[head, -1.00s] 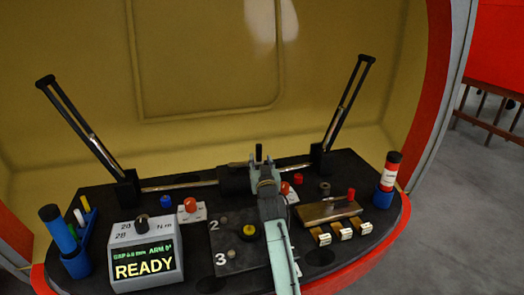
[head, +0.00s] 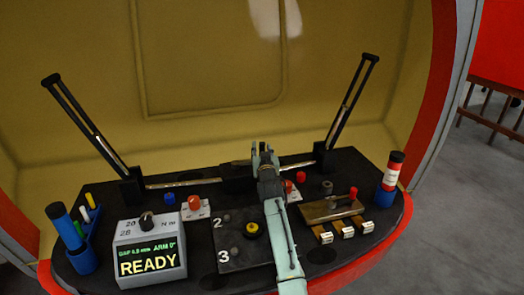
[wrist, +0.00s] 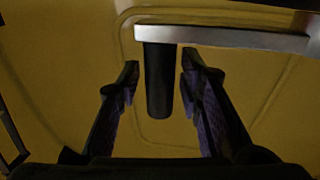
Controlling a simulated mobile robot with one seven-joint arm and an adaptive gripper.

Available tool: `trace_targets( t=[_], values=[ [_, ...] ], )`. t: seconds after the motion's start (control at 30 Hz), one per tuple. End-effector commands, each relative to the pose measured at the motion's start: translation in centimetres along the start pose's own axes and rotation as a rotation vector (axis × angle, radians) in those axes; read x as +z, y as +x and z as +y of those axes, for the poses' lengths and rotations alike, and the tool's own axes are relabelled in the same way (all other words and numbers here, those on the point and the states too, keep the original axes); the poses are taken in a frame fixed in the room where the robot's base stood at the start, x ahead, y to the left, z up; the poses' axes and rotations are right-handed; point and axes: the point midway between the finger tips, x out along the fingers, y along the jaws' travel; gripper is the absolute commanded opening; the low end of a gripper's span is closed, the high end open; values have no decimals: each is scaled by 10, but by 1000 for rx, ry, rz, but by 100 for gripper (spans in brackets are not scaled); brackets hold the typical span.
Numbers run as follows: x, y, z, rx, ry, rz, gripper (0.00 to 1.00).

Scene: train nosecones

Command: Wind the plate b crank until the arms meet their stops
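The crank shows in the wrist view as a black cylindrical handle (wrist: 158,90) hanging from a silver bar (wrist: 225,38). My gripper (wrist: 161,75) is open, with one finger on each side of the handle. Gaps show on both sides, the right one narrow. In the head view my gripper (head: 263,150) is at the middle of the black desk (head: 330,260) and hides most of the crank. The left arm (head: 85,120) leans left and the right arm (head: 350,105) leans right, both raised. I cannot read a plate b label.
A grey display box (head: 150,255) at front left reads READY and ARM 0°. A numbered dark plate (head: 232,258) with a yellow knob (head: 252,229) is beside my arm. The yellow wall (head: 210,140) is behind.

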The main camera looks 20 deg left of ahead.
Motion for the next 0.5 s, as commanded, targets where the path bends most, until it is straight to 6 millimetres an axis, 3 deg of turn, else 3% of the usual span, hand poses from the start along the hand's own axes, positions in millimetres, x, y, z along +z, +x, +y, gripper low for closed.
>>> trace_targets(
  t=[0.5],
  values=[
    [0,0,0,0,0,0,0]
  ],
)
